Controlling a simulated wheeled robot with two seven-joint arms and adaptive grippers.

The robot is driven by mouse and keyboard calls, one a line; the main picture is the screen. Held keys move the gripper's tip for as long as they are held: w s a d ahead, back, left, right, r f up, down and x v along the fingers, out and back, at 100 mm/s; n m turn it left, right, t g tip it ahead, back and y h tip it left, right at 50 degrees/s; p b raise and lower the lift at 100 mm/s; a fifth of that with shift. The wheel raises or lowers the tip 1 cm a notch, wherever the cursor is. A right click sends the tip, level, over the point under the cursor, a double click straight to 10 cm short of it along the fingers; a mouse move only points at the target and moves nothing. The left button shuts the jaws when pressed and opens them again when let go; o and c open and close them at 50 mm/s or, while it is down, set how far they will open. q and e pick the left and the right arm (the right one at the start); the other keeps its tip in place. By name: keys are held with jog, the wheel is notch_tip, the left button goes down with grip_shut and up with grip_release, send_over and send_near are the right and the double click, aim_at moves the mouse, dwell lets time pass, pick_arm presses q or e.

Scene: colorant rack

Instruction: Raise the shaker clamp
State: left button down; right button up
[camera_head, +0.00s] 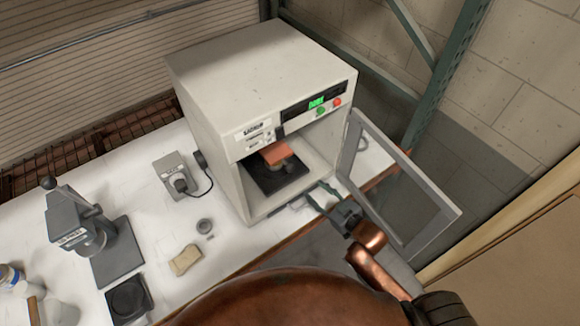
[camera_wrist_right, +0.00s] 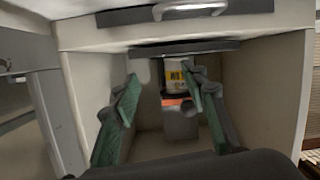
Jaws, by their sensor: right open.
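The shaker (camera_head: 270,80) is a white box with a lit green display and an open front. Its clamp (camera_head: 277,152) shows an orange plate raised above a black base plate (camera_head: 270,178) inside the chamber. My right gripper (camera_head: 302,196) is at the front opening, apart from the clamp. In the right wrist view its green-padded fingers (camera_wrist_right: 160,80) are spread and empty, pointing into the chamber. The clamp's orange part (camera_wrist_right: 176,101) shows between and beyond them, near a yellow-and-white label (camera_wrist_right: 176,78). One finger partly overlaps the label. My left gripper is out of view.
The framed glass door (camera_head: 405,190) stands open right beside my right arm. A grey control box (camera_head: 175,175), a grey stand (camera_head: 85,235), a tan block (camera_head: 186,259) and a black pad (camera_head: 129,299) occupy the white table to the left.

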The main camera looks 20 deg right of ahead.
aim_at(290, 167)
jog(key=shift+w+a+r+n+t+y+p, duration=0.25)
jog(key=shift+w+a+r+n+y, duration=0.35)
jog(key=shift+w+a+r, duration=0.65)
jog(key=shift+w+a+r+n+t+y+p, duration=0.25)
jog(key=shift+w+a+r+y, duration=0.65)
jog(key=shift+w+a, duration=0.55)
jog(key=shift+w+a+r+n+t+y+p, duration=0.25)
jog(key=shift+w+a+r+n+y, duration=0.3)
jog(key=shift+w+a+r, duration=0.8)
jog(key=shift+w+d+f, duration=0.1)
jog(key=shift+d+f, duration=0.05)
jog(key=shift+c, duration=0.5)
grip_shut()
